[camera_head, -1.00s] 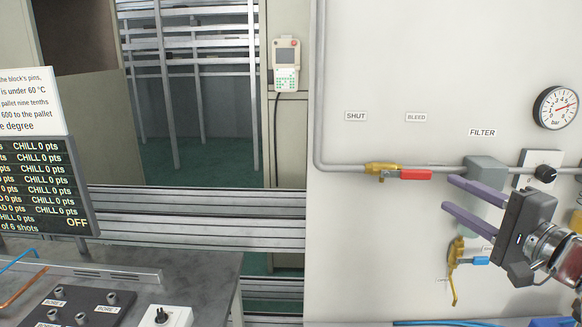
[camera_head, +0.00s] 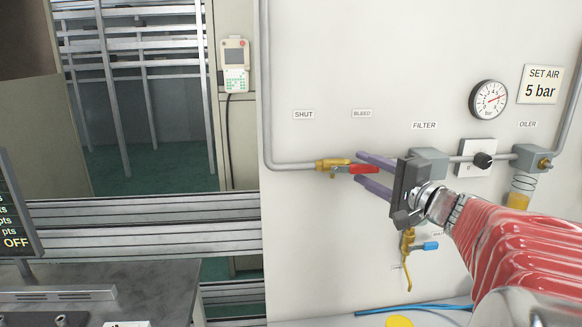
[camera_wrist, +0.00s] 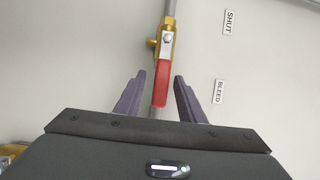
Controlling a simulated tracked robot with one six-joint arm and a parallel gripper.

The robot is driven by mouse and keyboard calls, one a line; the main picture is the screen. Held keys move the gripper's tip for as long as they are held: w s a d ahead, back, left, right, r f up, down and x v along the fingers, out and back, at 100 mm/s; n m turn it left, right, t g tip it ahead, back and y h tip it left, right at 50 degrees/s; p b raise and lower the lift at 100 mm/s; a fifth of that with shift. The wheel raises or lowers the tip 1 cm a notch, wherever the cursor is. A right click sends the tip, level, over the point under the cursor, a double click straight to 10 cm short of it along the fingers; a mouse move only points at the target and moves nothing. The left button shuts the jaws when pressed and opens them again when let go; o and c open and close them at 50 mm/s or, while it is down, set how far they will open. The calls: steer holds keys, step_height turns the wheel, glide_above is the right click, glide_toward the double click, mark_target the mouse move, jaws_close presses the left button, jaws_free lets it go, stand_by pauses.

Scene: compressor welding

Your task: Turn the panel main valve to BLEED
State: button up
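The panel main valve is a brass body (camera_head: 333,163) on the grey pipe, with a red lever handle (camera_head: 364,169) lying along the pipe to the right. SHUT (camera_head: 303,114) and BLEED (camera_head: 362,113) labels are on the panel above it. My gripper (camera_head: 358,168) is open, with its purple fingers above and below the end of the red handle in the head view. In the wrist view the red handle (camera_wrist: 162,83) lies between the two fingers (camera_wrist: 158,96), with a gap on each side. Whether the fingers reach the handle's depth is hard to tell.
A FILTER block (camera_head: 429,161), a regulator knob (camera_head: 483,160) and an oiler (camera_head: 532,157) follow on the pipe to the right. A gauge (camera_head: 489,99) hangs above.

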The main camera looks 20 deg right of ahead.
steer(key=shift+w, duration=0.2)
steer(key=shift+c, duration=0.5)
jaws_close()
steer(key=shift+f, duration=0.1)
